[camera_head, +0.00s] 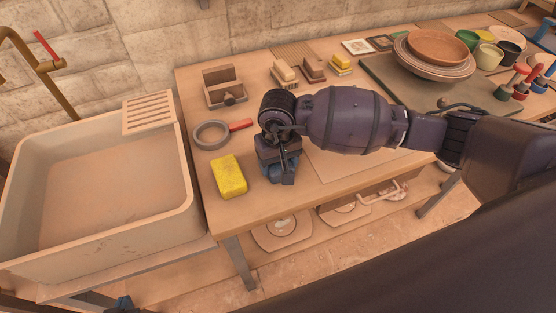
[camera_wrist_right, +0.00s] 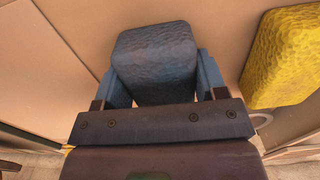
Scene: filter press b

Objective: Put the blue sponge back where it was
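The blue sponge (camera_wrist_right: 157,62) sits between the two blue fingers of my right gripper (camera_wrist_right: 165,85) in the right wrist view, and both fingers appear to press on its sides. In the head view my right gripper (camera_head: 277,172) is over the front left part of the wooden table (camera_head: 225,212), just right of the yellow sponge (camera_head: 229,176). The gripper hides most of the blue sponge there, and I cannot tell whether it touches the tabletop. The yellow sponge also shows at the right of the wrist view (camera_wrist_right: 285,58). Only a blue tip of my left gripper (camera_head: 122,302) shows at the bottom left.
Brushes (camera_head: 285,72) stand further back. A sink (camera_head: 110,190) is on the left. Bowls (camera_head: 435,55) and cups (camera_head: 488,57) are at the back right.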

